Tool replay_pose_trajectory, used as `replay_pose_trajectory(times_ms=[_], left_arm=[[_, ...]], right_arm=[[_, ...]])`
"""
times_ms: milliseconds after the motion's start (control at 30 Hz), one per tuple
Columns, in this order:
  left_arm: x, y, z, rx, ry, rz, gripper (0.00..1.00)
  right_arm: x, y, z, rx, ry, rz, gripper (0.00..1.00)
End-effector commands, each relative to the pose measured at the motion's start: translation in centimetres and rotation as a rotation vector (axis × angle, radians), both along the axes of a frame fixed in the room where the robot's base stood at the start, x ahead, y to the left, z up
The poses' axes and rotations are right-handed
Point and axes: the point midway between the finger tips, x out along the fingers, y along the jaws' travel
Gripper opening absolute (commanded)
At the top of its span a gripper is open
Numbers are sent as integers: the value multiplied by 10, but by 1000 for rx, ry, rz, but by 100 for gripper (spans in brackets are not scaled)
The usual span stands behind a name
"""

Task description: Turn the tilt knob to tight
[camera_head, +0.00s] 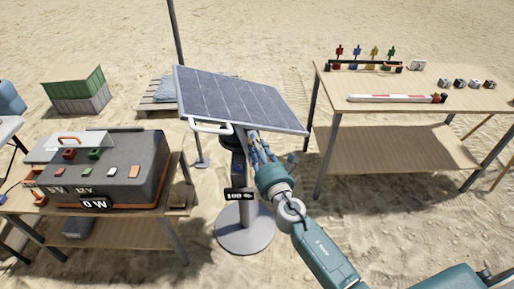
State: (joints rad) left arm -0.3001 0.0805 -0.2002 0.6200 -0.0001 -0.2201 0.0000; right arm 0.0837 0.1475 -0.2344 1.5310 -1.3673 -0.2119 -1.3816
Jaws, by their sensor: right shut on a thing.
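The solar panel (235,97) stands tilted on a post with a round grey base (245,232). A white handle (210,127) runs along its lower left edge. My right gripper (257,148) reaches up under the panel's lower edge, beside the dark pivot (232,143) at the top of the post. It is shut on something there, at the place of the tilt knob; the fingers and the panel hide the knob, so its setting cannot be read. A small black label (239,195) is on the post. My left gripper is not in view.
On the left, a wooden table holds a dark grey power box (120,160) with a "0 W" display (94,205). On the right, a wooden workbench (450,100) carries a red and white bar (395,98) and several small blocks. Sand lies open around the panel's base.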

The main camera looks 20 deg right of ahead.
Motion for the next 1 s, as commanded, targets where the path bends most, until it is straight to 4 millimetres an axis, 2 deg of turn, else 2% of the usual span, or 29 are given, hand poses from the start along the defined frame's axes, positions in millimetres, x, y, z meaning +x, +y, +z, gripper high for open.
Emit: replay_pose_trajectory(times_ms=[1000], left_arm=[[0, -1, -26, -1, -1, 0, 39]], right_arm=[[1, -2, 1, 937, 8, -3, 0]])
